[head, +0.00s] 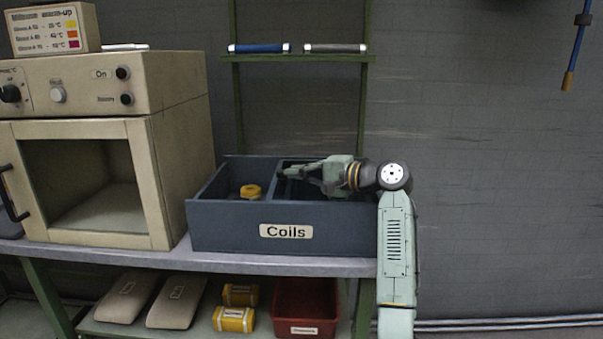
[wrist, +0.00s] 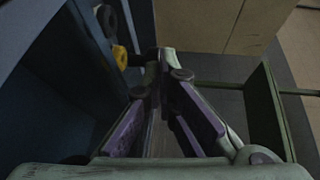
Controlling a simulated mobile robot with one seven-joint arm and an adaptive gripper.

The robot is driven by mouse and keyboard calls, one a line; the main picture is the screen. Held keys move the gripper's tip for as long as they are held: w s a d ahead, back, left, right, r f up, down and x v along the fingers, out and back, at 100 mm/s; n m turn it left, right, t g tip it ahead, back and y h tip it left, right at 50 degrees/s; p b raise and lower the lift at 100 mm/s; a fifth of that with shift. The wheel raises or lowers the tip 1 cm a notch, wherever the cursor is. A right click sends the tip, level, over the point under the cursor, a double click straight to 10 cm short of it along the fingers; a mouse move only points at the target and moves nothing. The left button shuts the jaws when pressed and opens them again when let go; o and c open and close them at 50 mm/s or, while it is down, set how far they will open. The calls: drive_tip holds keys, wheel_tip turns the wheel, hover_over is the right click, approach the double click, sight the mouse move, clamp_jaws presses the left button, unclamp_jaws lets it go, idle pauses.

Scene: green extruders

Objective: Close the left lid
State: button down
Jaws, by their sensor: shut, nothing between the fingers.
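A blue-grey box (head: 213,228) labelled "Coils" stands on the bench, split by a divider into a left and a right compartment. The left compartment is open at the top, with a yellow coil (head: 250,191) inside. I cannot clearly make out a left lid. My gripper (head: 284,173) is shut and empty, pointing left above the right compartment near the divider. In the wrist view my gripper (wrist: 166,74) shows its purple-padded fingers together. The yellow coil (wrist: 120,56) is left of the fingertips, beside a dark coil (wrist: 107,20). My arm hides part of the right compartment.
A beige oven (head: 180,150) stands just left of the box. A green shelf (head: 300,59) behind holds a blue and a grey roll. Below the bench (head: 280,262) are a red bin (head: 305,305), yellow packs (head: 233,319) and beige bags.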

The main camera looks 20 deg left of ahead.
drive_tip(key=s+a+p, duration=0.2)
drive_tip(key=a, duration=0.7)
drive_tip(key=s+a+p, duration=0.3)
drive_tip(key=a, duration=0.6)
drive_tip(key=shift+s, duration=0.15)
drive_tip(key=shift+r, duration=0.1)
